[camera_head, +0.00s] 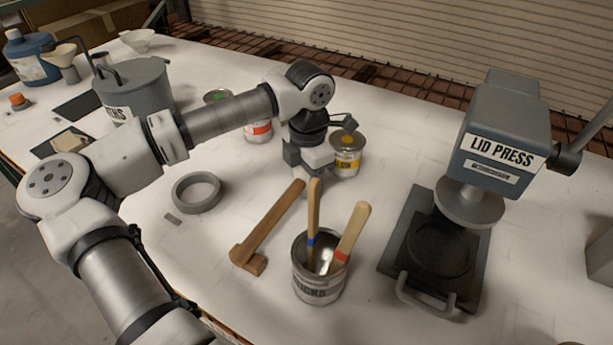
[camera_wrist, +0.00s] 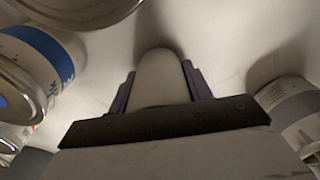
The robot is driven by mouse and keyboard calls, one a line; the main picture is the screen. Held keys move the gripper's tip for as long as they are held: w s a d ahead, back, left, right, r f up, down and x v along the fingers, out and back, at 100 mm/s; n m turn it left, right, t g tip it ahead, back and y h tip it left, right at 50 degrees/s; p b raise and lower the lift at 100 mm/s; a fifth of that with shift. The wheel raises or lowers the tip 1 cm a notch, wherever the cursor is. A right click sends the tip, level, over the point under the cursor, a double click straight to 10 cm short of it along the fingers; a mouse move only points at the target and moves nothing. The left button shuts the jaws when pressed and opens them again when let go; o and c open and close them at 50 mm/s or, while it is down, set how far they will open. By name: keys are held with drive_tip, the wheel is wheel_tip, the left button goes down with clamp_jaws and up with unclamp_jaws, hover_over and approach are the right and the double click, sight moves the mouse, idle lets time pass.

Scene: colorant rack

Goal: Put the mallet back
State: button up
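The wooden mallet (camera_head: 272,222) lies on the white bench, its head (camera_head: 248,262) toward the near side and its brown handle slanting up and right. My gripper (camera_head: 308,168) points down just beyond the handle's far end, near the yellow-lidded can. I cannot tell from the head view whether it touches the handle. In the wrist view, the two dark fingers (camera_wrist: 162,88) stand apart on either side of a pale, rounded thing (camera_wrist: 162,75). I cannot tell what it is or whether the fingers grip it.
A can with sticks (camera_head: 318,283) stands right of the mallet. The yellow-lidded can (camera_head: 346,158) and a red-labelled can (camera_head: 258,132) stand close to my gripper. The lid press (camera_head: 497,140) is at the right. A grey ring (camera_head: 182,203) and bucket (camera_head: 150,92) are left.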

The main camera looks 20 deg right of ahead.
drive_tip(key=o, duration=0.4)
wheel_tip(320, 180, up, 12)
drive_tip(key=shift+d+r+b, duration=0.15)
drive_tip(key=shift+b, duration=0.7)
